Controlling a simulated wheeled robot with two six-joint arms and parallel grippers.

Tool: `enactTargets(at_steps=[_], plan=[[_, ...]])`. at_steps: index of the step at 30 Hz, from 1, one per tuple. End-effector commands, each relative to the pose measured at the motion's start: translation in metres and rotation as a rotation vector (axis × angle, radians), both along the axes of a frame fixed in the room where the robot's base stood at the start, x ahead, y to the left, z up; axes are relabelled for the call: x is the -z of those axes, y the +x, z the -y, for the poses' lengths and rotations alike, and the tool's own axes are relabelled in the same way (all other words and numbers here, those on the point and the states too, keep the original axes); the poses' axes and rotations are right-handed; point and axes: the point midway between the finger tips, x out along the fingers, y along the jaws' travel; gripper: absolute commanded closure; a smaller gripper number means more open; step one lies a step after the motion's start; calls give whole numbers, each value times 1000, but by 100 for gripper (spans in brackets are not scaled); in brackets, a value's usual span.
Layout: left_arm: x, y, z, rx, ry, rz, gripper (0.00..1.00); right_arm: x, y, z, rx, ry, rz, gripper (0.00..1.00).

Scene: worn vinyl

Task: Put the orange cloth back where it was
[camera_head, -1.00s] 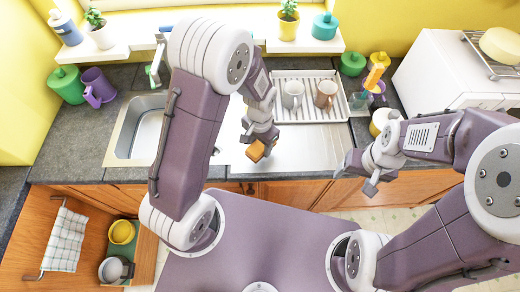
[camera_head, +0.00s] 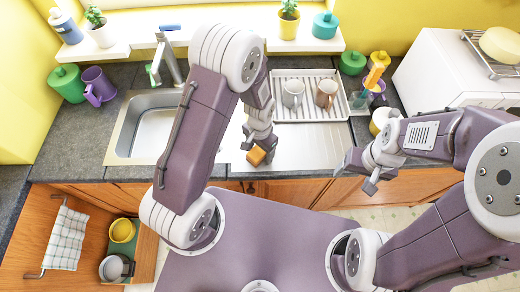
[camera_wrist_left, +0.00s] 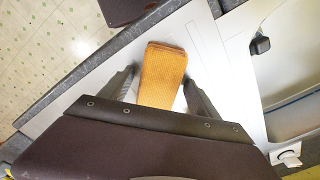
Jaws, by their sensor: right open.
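The orange cloth (camera_head: 256,156) is a small folded block at the front edge of the steel drainboard, below my left gripper (camera_head: 261,146). A sliver of light shows beside the left finger. Whether the cloth's underside touches the steel is hidden. My right gripper (camera_head: 355,172) is open and empty, in front of the counter to the right.
The sink (camera_head: 145,125) with its tap (camera_head: 170,62) is at the left. A dish rack (camera_head: 312,112) with two mugs stands behind the drainboard (camera_head: 300,150). A checked towel (camera_head: 67,238) hangs on a rail at the lower left. The drainboard's middle is clear.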

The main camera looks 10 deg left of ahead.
Motion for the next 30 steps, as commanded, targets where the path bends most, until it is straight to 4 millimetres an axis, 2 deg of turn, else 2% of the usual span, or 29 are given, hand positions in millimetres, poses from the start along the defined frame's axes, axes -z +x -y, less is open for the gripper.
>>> enactTargets(at_steps=[4,8,18,21,28,30], plan=[[-3,0,0,0,0,0,29,-2,0,0,0,0,0,29],[-16,2,0,0,-2,5,29,-1,0,0,0,0,0,29],[-96,1,0,0,-1,6,29,3,0,0,0,0,0,29],[-112,1,0,0,-1,4,29,4,0,0,0,0,0,29],[-124,-1,-1,-2,0,0,29,4,0,0,0,0,0,29],[-126,-8,-11,-59,-4,9,29,4,0,0,0,0,0,29]])
